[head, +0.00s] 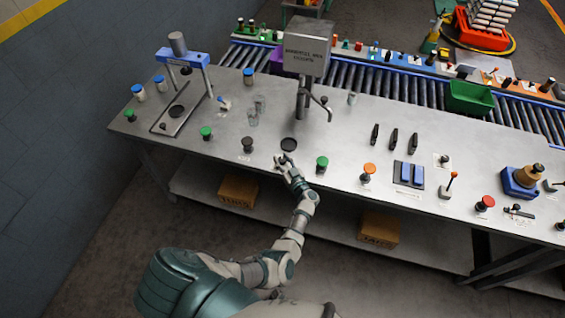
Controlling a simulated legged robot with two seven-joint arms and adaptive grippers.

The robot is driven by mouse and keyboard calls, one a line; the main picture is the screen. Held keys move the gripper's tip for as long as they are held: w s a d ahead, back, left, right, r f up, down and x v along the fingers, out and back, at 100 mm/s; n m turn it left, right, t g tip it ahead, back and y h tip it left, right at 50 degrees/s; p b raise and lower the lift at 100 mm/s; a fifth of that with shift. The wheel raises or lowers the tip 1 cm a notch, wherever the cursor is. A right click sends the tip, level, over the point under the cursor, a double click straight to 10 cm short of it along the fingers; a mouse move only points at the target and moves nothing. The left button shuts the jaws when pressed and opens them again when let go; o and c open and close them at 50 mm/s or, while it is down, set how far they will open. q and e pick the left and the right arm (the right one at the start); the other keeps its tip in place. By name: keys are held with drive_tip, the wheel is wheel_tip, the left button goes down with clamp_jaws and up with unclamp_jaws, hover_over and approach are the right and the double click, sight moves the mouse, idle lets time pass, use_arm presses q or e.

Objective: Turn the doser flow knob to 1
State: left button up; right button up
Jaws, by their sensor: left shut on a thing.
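The doser (306,52) is a grey box on a post, with a spout that bends down over the metal bench. A round black disc (288,144) lies on the bench below it. My left gripper (283,160) is at the bench's front edge, just in front of the disc, and is shut on a small knob there, which I take for the doser flow knob. The fingers mostly hide the knob, so its pointer and scale cannot be read. My right gripper is not in view.
A black knob (247,144) and a green button (322,163) flank my left gripper. An orange button (368,170) stands farther right. Clear glasses (254,112) stand behind. A roller conveyor (400,80) with a green bin (470,98) runs behind the bench.

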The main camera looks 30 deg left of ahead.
use_arm(q)
drive_tip(key=shift+w+d+n+g+y+b, duration=0.1)
drive_tip(key=shift+w+n+g+y+b, duration=0.1)
drive_tip(key=shift+n+g+y+b, duration=0.6)
drive_tip(key=shift+r+n+g+b, duration=0.15)
drive_tip(key=shift+n+g+b, duration=0.25)
drive_tip(key=shift+g+b, duration=0.3)
drive_tip(key=o, duration=1.2)
drive_tip(key=shift+c, duration=0.2)
drive_tip(key=shift+s, duration=0.1)
